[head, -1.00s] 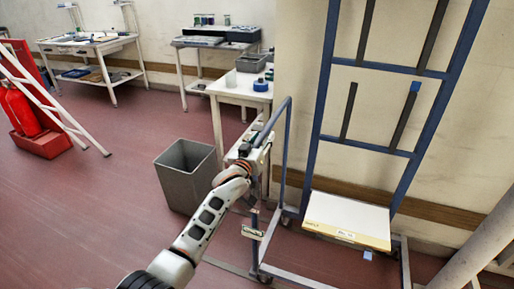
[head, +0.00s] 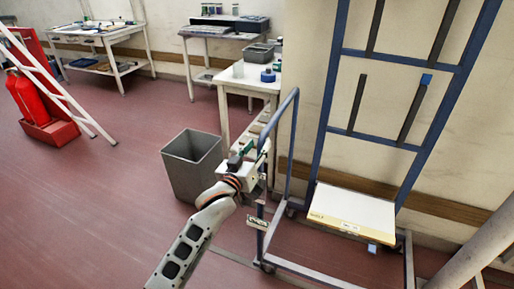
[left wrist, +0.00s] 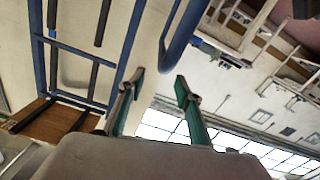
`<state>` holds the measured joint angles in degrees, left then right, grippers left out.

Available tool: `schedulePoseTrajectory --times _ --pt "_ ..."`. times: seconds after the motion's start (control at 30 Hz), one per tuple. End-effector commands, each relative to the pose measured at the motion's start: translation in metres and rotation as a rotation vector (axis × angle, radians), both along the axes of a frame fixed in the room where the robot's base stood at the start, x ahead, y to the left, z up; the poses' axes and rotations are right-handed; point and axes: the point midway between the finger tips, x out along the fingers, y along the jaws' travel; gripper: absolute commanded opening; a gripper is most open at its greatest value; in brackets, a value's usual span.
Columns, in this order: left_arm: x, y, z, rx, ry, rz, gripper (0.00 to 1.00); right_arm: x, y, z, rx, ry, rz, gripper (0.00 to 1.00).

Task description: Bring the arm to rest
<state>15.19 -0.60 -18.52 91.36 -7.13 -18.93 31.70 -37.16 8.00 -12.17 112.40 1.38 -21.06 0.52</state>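My left gripper (head: 247,153) is at the end of my left arm, in the middle of the head view. It appears in front of the small white table and beside the blue trolley frame. In the left wrist view its two green-faced fingers (left wrist: 158,88) stand well apart, with nothing between them. The gripper is open and empty. My right gripper is in neither view.
A grey bin (head: 192,165) stands left of the gripper. The blue trolley frame (head: 283,160) is close on its right. Red floor (head: 90,210) is clear at left.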

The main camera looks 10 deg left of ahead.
Motion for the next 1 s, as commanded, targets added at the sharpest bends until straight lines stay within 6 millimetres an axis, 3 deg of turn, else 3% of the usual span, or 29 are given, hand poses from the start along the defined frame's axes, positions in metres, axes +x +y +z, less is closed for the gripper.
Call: schedulePoseTrajectory --times 0.27,0.37,0.47,0.6,0.8,1.0 --pt "-0.001 0.001 -0.003 0.002 0.004 0.001 0.34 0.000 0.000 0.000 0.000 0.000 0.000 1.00" --pt "-0.012 0.006 -0.021 0.017 0.026 0.004 0.34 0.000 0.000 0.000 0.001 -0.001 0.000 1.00" --pt "-0.038 0.016 -0.060 0.054 0.073 0.010 0.34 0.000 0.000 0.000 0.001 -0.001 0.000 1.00" --pt "-0.099 0.036 -0.130 0.137 0.167 0.013 0.34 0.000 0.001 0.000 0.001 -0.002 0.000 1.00" --pt "-0.205 0.065 -0.214 0.268 0.305 -0.005 0.34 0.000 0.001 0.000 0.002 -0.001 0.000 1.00" --pt "-0.306 0.086 -0.264 0.387 0.420 -0.046 0.34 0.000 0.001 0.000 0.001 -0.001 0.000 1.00"
